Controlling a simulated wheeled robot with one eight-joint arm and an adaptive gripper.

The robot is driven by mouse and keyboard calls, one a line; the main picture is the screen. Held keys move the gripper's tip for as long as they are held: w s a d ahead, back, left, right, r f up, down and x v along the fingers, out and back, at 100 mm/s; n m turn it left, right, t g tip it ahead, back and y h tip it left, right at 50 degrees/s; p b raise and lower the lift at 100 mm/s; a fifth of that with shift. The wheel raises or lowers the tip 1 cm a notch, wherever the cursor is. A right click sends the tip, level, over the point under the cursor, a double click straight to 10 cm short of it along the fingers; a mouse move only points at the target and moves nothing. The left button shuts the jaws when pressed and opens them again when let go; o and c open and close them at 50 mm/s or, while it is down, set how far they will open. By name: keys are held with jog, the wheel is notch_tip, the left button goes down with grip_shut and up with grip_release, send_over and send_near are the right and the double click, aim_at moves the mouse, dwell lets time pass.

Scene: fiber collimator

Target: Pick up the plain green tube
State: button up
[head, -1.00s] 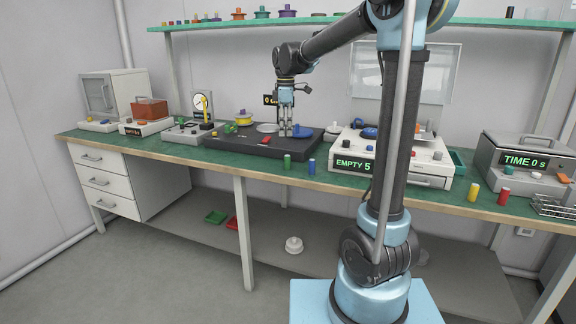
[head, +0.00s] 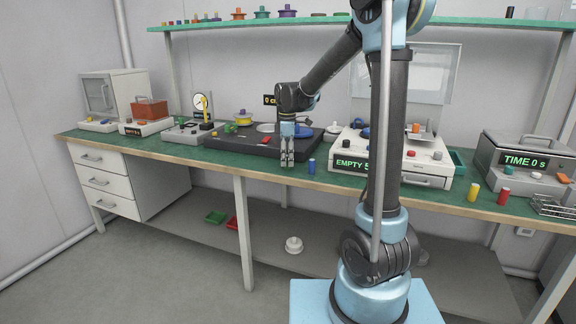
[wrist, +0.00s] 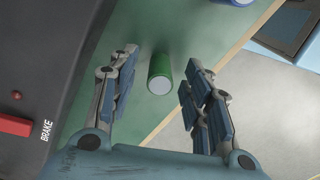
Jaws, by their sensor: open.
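The plain green tube (wrist: 160,74) stands on the green bench top (wrist: 128,95) near its front edge. In the wrist view it lies between the tips of my gripper (wrist: 157,84), with a gap on both sides. The fingers are open and hold nothing. In the head view my gripper (head: 287,160) points down at the front of the bench and hides the green tube.
A blue tube (head: 312,166) stands just right of my gripper. A black device (head: 250,142) with a red "BRAKE" button (wrist: 14,125) is close by on the left. A white box (head: 345,163) reading "EMPTY" stands to the right.

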jog(key=shift+f, duration=1)
grip_shut()
